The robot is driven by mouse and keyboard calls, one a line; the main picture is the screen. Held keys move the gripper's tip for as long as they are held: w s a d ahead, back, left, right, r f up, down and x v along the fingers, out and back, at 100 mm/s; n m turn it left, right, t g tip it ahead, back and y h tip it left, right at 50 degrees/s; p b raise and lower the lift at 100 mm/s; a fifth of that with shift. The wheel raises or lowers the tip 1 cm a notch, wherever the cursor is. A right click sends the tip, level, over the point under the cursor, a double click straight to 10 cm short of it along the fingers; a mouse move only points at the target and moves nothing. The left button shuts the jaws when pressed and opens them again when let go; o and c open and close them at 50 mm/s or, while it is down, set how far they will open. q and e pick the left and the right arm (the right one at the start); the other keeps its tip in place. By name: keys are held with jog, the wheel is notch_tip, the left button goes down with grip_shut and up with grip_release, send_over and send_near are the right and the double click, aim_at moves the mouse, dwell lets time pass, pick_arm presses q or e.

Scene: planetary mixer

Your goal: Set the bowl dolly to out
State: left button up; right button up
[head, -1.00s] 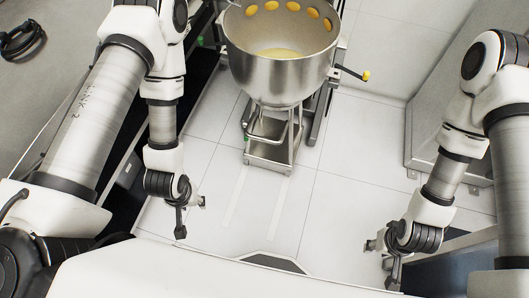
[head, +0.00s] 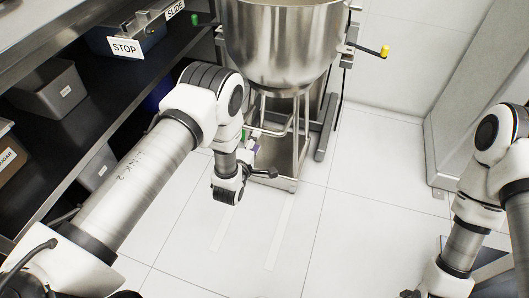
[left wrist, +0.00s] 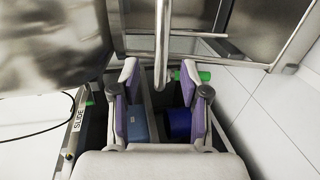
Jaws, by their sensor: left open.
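The steel mixer bowl (head: 285,50) stands upright on the bowl dolly, a steel frame with upright bars and a low base (head: 276,183). My left gripper (head: 259,161) is at the near left side of the dolly's bars, low beneath the bowl. In the left wrist view it (left wrist: 160,82) is open, with purple-padded fingers on both sides of a steel dolly bar (left wrist: 160,42). Whether the bar lies fully between the pads or just beyond the tips, I cannot tell. My right gripper (head: 412,293) is mostly cut off by the bottom edge.
A lever with a yellow knob (head: 385,51) sticks out right of the bowl. A green-ended part (left wrist: 205,76) lies by the right finger. Dark shelving (head: 90,120) with bins stands left; a steel cabinet (head: 480,90) stands right. The middle floor (head: 340,225) is clear.

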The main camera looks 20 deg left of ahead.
aim_at(262, 130)
pick_arm(q)
jog(key=w, duration=0.2)
jog(key=w+f+b, duration=0.1)
jog(key=w, duration=0.1)
jog(key=w+f, duration=0.1)
jog(key=w, duration=0.2)
jog(key=shift+b, duration=0.3)
jog(key=shift+w+r, duration=0.1)
jog(key=shift+w, duration=0.15)
grip_shut()
